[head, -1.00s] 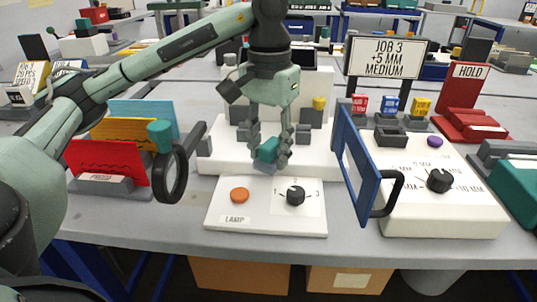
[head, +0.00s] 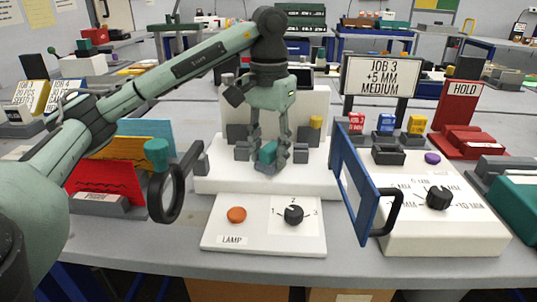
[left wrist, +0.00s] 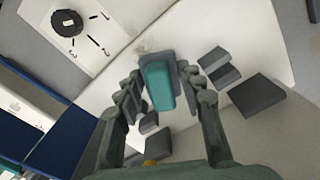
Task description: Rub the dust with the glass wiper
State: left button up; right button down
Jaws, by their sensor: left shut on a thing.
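The glass wiper (head: 267,153) has a teal grip and a grey foot. My left gripper (head: 268,150) is shut on it, a finger at each side, over the white plotter base (head: 215,178). In the left wrist view the wiper (left wrist: 159,84) sits between the fingertips, its grey foot near the base's edge. A faint brownish smudge (left wrist: 143,47), perhaps the dust, shows just past the foot. I cannot tell whether the foot touches the surface. In the head view the dust is not distinguishable. My right gripper is not in view.
The lamp panel (head: 264,241) with an orange button and black knob stands in front of the base. A blue-framed pane (head: 352,185) stands upright at right, beside the dial box (head: 450,232). A crank with a teal knob (head: 158,154) stands at left. Grey blocks stand behind the wiper.

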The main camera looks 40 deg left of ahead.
pick_arm(q)
jog(key=shift+w+a, duration=0.35)
jog(key=shift+w, duration=0.3)
jog(key=shift+w+a, duration=0.35)
jog(key=shift+w, duration=0.25)
jog(key=shift+w+a+f, duration=0.1)
jog(key=shift+w, duration=0.05)
jog(key=shift+s+d+f, duration=0.1)
jog(key=shift+s+d, duration=0.35)
jog(key=shift+s, duration=0.4)
jog(key=shift+s+d+r, duration=0.1)
jog(key=shift+s+d, duration=0.35)
jog(key=shift+s, duration=0.3)
jog(key=shift+s+d+r, duration=0.1)
jog(key=shift+s+d, duration=0.4)
jog(key=shift+s, duration=0.25)
jog(key=shift+s+d, duration=0.45)
jog(key=shift+s, duration=0.3)
jog(key=shift+s+d+f+b, duration=0.15)
jog(key=shift+s+d, duration=0.15)
jog(key=shift+s, duration=0.2)
jog(key=shift+s+d+r+b, duration=0.1)
jog(key=shift+s+d, duration=0.25)
jog(key=shift+s, duration=0.2)
jog(key=shift+s+d+f+b, duration=0.15)
jog(key=shift+s+d, duration=0.15)
jog(key=shift+s, duration=0.2)
notch_tip(320, 180, up, 6)
jog(key=p, duration=0.5)
